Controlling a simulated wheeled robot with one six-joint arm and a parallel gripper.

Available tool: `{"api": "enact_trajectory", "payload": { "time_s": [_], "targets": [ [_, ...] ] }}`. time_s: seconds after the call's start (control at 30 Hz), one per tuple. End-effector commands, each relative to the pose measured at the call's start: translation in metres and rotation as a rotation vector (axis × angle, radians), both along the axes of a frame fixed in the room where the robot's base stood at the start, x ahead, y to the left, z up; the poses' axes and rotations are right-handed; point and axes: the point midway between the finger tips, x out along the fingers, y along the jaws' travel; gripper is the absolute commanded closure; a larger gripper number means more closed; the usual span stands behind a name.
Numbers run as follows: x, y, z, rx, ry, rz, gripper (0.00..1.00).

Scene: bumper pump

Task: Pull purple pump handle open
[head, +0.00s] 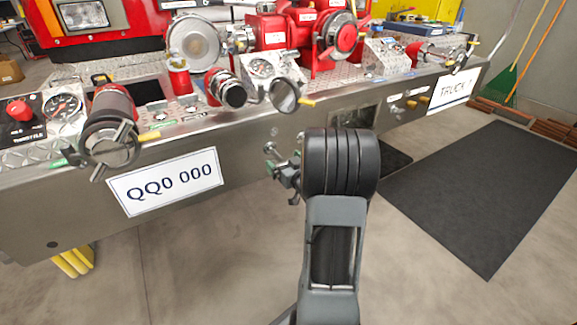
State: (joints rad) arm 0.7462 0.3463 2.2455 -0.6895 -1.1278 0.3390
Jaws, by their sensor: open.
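My gripper (272,160) is in front of the metal bumper (245,150), just left of the middle of the head view. Its small fingers are apart, with nothing seen between them. I cannot make out a purple pump handle; my arm covers part of the bumper front. Small pull knobs (411,104) show on the bumper front to the right of my arm, and their colour looks yellowish. The gap between gripper and bumper is hard to judge.
Large capped hose fittings (108,140) stick out at the left, near a QQ0 000 plate (166,183). Clear concrete floor (200,275) lies in front; a dark mat (490,190) lies right.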

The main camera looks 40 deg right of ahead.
Motion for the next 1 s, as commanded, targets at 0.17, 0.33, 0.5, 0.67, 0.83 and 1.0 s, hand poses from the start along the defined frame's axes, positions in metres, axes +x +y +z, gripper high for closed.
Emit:
{"api": "enact_trajectory", "payload": {
  "time_s": [0.17,0.33,0.5,0.67,0.83,1.0],
  "targets": [
    [-0.016,0.001,0.002,0.001,0.001,-0.004,0.00],
    [-0.052,0.005,0.003,0.001,0.002,-0.006,0.00],
    [-0.097,0.010,0.003,0.002,0.002,-0.010,0.00],
    [-0.114,0.012,0.008,0.006,0.008,0.000,0.00],
    [-0.121,0.012,0.007,0.003,0.011,0.005,0.00],
    [-0.128,0.013,0.005,0.002,0.008,0.002,0.00]
  ]
}}
